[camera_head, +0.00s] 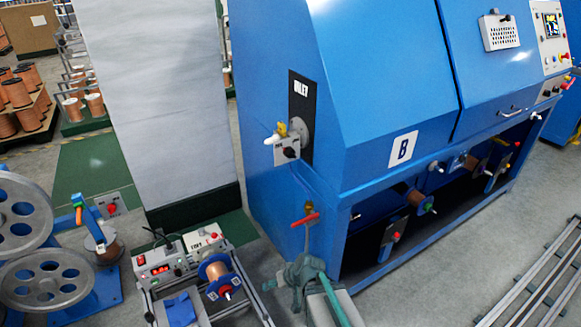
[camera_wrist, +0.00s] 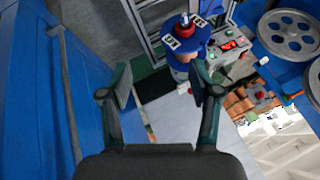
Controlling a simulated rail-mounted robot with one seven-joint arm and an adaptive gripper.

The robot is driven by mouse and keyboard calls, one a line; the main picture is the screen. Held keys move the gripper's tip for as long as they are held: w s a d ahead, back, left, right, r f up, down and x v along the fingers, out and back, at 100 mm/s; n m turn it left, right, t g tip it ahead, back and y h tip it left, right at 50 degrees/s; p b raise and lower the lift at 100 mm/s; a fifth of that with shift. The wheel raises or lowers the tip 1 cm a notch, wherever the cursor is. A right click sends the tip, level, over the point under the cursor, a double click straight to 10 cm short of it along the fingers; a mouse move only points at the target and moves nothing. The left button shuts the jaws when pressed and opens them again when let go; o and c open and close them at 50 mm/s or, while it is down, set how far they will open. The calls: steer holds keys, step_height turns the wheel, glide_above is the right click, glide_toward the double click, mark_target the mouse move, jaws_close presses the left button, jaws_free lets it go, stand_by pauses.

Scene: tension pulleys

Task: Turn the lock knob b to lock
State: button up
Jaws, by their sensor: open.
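The blue machine (camera_head: 375,110) carries a white plate with a letter B (camera_head: 403,148). No part of it can be read as labelled lock knob b. My gripper (camera_head: 301,272) is low in front of the machine's left corner, below and apart from that panel. In the wrist view my gripper (camera_wrist: 160,92) is open, with nothing between its fingers. No dark-knob panel is recognisable there.
A red handle (camera_head: 305,220) is just above my gripper. A control box (camera_head: 160,268) and a copper spool (camera_head: 215,272) stand on a frame to the left. Grey wheels (camera_head: 45,283) are farther left. Rails (camera_head: 535,290) cross the floor at right.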

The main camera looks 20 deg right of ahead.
steer(key=w+r+t+b, duration=0.2)
steer(key=w+r+t, duration=0.1)
steer(key=w+r, duration=0.35)
steer(key=t+h+b, duration=0.1)
steer(key=t+b, duration=0.8)
steer(key=t, duration=0.1)
glide_toward(293, 156)
steer(key=p+x, duration=0.1)
steer(key=x, duration=0.9)
steer(key=shift+w+a, duration=0.1)
